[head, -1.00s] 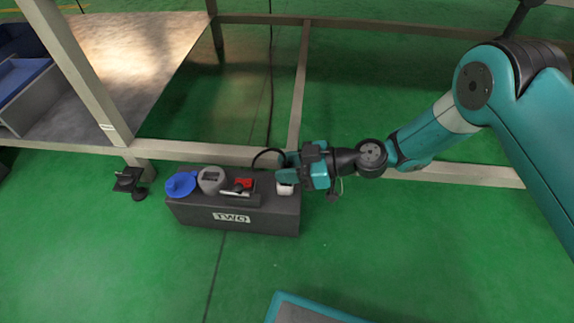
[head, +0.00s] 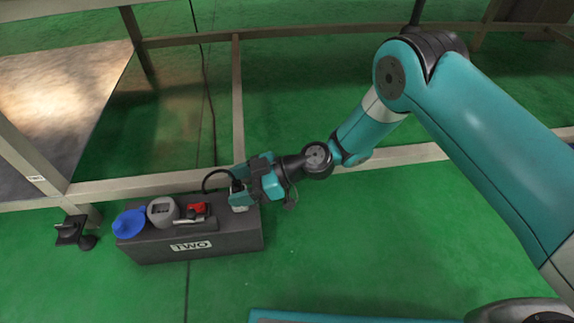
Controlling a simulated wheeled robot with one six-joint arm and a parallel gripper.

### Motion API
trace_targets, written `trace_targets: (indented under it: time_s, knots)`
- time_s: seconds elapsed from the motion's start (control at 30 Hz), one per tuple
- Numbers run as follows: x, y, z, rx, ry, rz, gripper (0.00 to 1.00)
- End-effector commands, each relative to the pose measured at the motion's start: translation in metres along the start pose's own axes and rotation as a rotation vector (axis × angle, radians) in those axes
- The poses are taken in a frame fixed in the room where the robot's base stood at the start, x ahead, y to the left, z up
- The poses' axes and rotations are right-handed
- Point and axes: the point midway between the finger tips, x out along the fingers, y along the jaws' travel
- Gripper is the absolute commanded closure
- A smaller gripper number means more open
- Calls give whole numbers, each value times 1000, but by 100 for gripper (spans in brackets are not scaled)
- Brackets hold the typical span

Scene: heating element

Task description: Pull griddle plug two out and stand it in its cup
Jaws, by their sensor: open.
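The dark box (head: 225,239) labelled TWO stands on the green floor. A grey round fitting (head: 162,211) with a dark recess sits on its top left, beside a blue round piece (head: 129,222). No plug shows in the grey fitting. My gripper (head: 240,191) is open at the box's right end, its fingers around or just beside a dark piece that seems to be the plug. A black cord (head: 209,178) arches into it. A whitish piece (head: 240,207), possibly the cup, shows under the fingers. The fingers hide most of the plug, so I cannot tell how it is seated.
A red switch (head: 197,208) sits mid-top on the box. A pale frame rail (head: 130,187) runs close behind it. A small black object (head: 70,231) stands left of the box.

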Motion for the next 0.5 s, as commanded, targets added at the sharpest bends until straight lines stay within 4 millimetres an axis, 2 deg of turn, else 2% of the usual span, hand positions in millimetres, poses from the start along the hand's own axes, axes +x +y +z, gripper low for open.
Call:
trace_targets:
  time_s: [0.17, 0.5]
  knots:
    - [-29, 1, -6, 6, -1, 5, 36]
    - [-116, 1, -6, 5, 0, 7, 36]
